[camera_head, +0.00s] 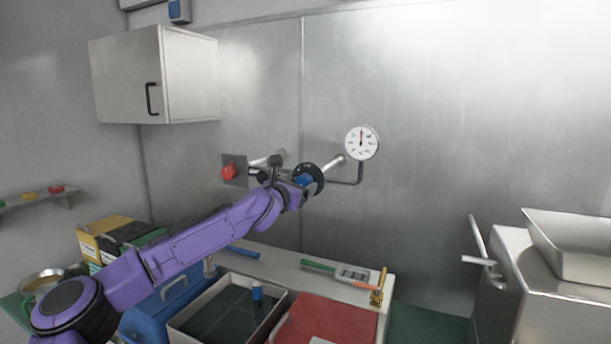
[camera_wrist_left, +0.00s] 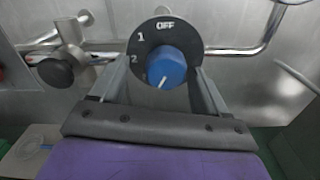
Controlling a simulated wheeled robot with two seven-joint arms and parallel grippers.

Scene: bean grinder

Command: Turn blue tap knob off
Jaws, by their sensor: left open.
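The blue tap knob (camera_wrist_left: 166,66) sits in front of a black dial plate (camera_wrist_left: 160,30) in the left wrist view. The dial reads OFF at its top, with 1 and 2 down its left side. A white mark on the knob's face points down and slightly left, away from OFF. In the head view the dial (camera_head: 313,170) is on the wall pipe, with the blue knob (camera_head: 303,181) partly hidden by my gripper. My left gripper (camera_wrist_left: 162,76) is open, with one finger on each side of the knob. I cannot tell whether the fingers touch it. My right gripper is not in view.
A red knob (camera_head: 230,172) and a pipe are left of the dial, and a pressure gauge (camera_head: 361,142) is to its right. Below are a counter with a tray (camera_head: 279,300), a red board (camera_head: 325,322) and a blue box (camera_head: 150,318). A cabinet (camera_head: 190,75) hangs upper left.

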